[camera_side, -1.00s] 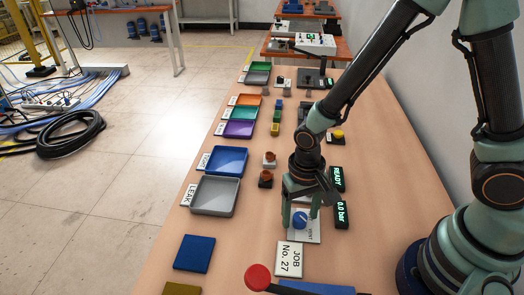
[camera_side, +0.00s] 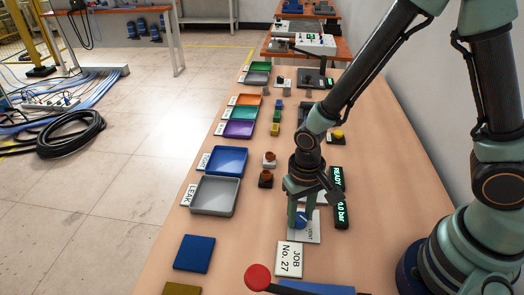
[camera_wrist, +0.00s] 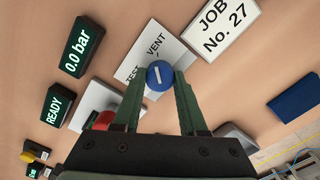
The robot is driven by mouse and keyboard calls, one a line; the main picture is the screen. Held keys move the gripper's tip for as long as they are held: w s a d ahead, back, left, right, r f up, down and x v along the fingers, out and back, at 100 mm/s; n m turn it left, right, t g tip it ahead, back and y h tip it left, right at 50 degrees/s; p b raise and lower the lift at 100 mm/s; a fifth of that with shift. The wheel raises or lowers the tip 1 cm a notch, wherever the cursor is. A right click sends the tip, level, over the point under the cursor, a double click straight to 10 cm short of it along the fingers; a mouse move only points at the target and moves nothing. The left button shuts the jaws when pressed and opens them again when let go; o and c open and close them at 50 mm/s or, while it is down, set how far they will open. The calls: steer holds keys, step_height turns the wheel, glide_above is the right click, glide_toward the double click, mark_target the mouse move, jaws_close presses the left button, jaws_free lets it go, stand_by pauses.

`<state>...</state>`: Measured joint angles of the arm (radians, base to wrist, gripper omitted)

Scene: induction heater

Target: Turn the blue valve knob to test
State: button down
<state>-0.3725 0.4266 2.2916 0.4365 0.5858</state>
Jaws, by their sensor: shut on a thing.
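The blue valve knob (camera_wrist: 159,75) has a white line across its face. It sits on a white plate (camera_wrist: 166,43) marked VENT and TEST. In the wrist view the knob's line is slanted, and I cannot tell which mark it points to. My gripper (camera_wrist: 159,82) is shut on the knob, one green finger on each side. In the side view my gripper (camera_side: 301,222) points down over the plate and the knob (camera_side: 300,219) shows partly between the fingers.
Two displays read READY (camera_wrist: 57,104) and 0.0 bar (camera_wrist: 82,47). A JOB No. 27 card (camera_side: 288,259) lies near the plate. A grey LEAK tray (camera_side: 214,196) and blue tray (camera_side: 226,160) stand left. A red-knobbed lever (camera_side: 258,278) is in front.

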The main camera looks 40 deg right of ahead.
steer(key=n, duration=0.4)
steer(key=shift+a, duration=0.1)
steer(key=n, duration=0.4)
steer(key=shift+n, duration=0.4)
steer(key=n, duration=0.4)
steer(key=shift+n, duration=1.9)
steer(key=shift+c, duration=2.2)
jaws_free()
steer(key=shift+r, duration=0.1)
